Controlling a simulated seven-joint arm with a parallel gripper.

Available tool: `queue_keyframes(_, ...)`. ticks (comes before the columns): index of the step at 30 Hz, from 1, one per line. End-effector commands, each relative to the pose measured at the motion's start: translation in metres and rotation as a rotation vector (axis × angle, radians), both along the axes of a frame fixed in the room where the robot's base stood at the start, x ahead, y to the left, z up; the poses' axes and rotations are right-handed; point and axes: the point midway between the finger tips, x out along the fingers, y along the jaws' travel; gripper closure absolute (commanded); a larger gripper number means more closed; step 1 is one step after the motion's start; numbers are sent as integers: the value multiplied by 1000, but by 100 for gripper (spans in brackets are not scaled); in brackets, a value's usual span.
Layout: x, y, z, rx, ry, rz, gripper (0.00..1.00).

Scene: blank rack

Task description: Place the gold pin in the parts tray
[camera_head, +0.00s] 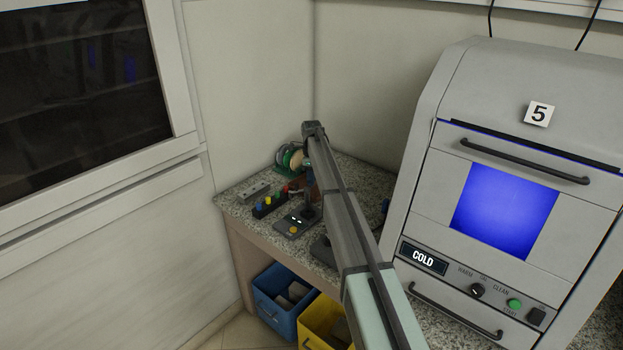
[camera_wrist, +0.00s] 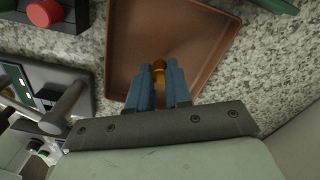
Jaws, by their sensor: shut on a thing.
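In the wrist view, the gold pin (camera_wrist: 159,66) stands out between the blue fingers of my gripper (camera_wrist: 158,75). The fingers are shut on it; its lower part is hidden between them. The parts tray (camera_wrist: 117,62), brown and shallow with a raised rim, lies under the fingers, and the pin shows against its floor. I cannot tell the height of the pin above the tray.
A dark block (camera_head: 264,207) with coloured pieces and a grey device (camera_head: 294,224) stand on the speckled counter. A green rack (camera_head: 291,163) of discs is behind. A large grey machine (camera_head: 520,180) stands right. Blue (camera_head: 270,308) and yellow (camera_head: 313,328) bins are below.

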Motion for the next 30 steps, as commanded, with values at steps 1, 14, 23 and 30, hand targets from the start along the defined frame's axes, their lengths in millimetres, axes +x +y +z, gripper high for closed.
queue_keyframes(1,0,0,-2,0,0,0,100)
queue_keyframes(14,0,0,-4,0,-1,0,77)
queue_keyframes(23,0,0,-4,0,-1,0,56)
queue_keyframes(30,0,0,-1,0,-1,0,56)
